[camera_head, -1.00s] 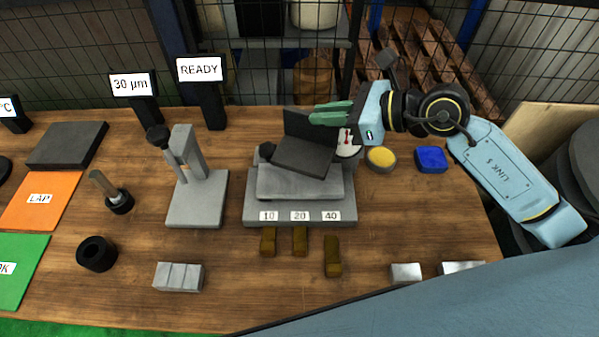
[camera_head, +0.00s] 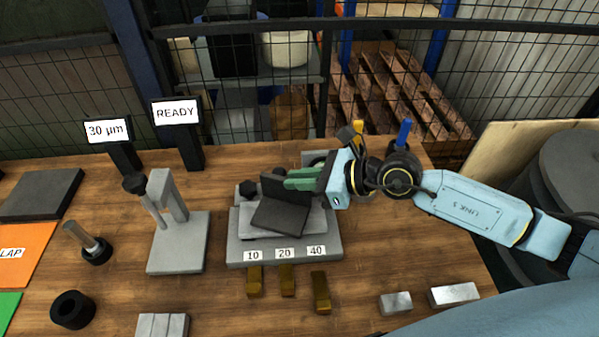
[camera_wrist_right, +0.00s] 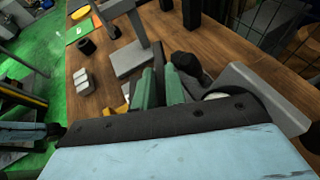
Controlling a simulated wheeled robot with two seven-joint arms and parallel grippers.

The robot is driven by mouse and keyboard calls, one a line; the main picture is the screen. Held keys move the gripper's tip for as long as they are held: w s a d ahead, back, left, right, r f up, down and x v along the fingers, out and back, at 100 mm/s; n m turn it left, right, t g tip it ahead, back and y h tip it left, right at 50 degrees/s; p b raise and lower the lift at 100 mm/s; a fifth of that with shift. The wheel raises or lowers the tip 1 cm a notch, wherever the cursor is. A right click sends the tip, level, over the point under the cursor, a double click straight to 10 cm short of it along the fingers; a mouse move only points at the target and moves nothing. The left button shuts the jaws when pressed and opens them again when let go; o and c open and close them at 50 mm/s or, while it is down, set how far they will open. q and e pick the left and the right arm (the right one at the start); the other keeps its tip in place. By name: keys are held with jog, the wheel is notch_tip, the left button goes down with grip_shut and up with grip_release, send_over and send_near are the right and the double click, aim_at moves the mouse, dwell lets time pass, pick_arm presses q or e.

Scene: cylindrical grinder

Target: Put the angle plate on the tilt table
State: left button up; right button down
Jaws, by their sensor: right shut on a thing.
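The angle plate (camera_head: 279,217) is a dark L-shaped piece with one upright leg and one flat leg. My right gripper (camera_head: 303,180) has green fingers shut on its upright leg. The flat leg is over the top of the grey tilt table (camera_head: 318,222); I cannot tell whether they touch. The tilt table stands on a base with labels 10, 20 and 40, and a dark knob shows at its left. In the right wrist view the green fingers (camera_wrist_right: 160,87) close on a dark edge of the plate, mostly hidden. My left gripper is not in view.
A grey stand with a post (camera_head: 178,243) is left of the tilt table. Several brass-coloured blocks (camera_head: 287,281) lie in front of it, and two metal blocks (camera_head: 396,303) lie at the front right. Signs (camera_head: 176,113) stand behind. Bare wood lies between the tilt table and the front-right blocks.

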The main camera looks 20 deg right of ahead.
aim_at(300, 204)
jog(key=shift+w+f+b, duration=0.1)
jog(key=shift+f+b, duration=0.35)
jog(key=shift+f, duration=0.95)
jog(key=shift+f, duration=0.15)
jog(key=c, duration=1.8)
grip_release()
jog(key=shift+f, duration=0.25)
jog(key=o, duration=0.3)
jog(key=shift+o, duration=0.2)
